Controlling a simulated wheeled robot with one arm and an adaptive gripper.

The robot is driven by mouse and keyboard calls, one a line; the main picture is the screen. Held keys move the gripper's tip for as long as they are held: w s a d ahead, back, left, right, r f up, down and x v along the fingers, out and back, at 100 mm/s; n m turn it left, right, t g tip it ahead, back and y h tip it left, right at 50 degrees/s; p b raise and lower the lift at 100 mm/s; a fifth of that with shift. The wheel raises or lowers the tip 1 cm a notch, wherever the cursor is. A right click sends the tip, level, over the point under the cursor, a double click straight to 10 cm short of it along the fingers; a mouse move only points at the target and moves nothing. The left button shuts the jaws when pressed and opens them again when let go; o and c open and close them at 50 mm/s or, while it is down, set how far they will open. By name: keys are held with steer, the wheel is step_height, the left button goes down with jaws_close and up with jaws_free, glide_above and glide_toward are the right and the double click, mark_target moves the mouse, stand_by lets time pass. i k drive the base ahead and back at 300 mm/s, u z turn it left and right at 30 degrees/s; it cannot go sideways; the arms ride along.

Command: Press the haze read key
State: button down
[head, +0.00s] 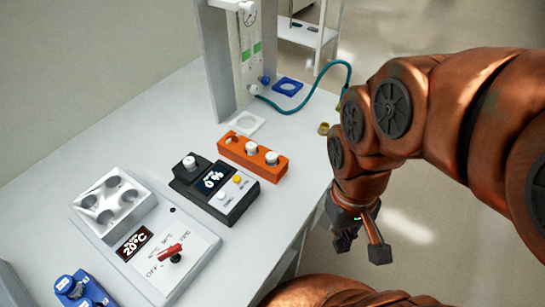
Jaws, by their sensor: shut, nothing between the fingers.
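The dark haze meter (232,206) stands on the white bench, its display (212,180) showing 0 %. Two round keys are on its sloped top: a yellow key (237,179) and a white key (222,195). Their labels are too small to read, so I cannot tell which is the read key. A white-capped vial (189,161) stands in the meter's rear left part. My gripper (362,243) is shut and empty. It hangs past the bench's right edge, to the right of the meter and apart from it. Parts of its fingers are hard to make out.
An orange rack (231,150) with white-capped vials stands just behind the meter. A white heater unit (200,245) with a red-handled knob and 20°C display is at front left. A blue holder (72,287) is nearer still. A flow-gauge stand with a teal hose (322,72) rises behind.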

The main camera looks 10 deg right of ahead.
mark_target(236, 178)
steer(key=z, duration=0.45)
steer(key=k, duration=1.1)
steer(key=u, duration=1.95)
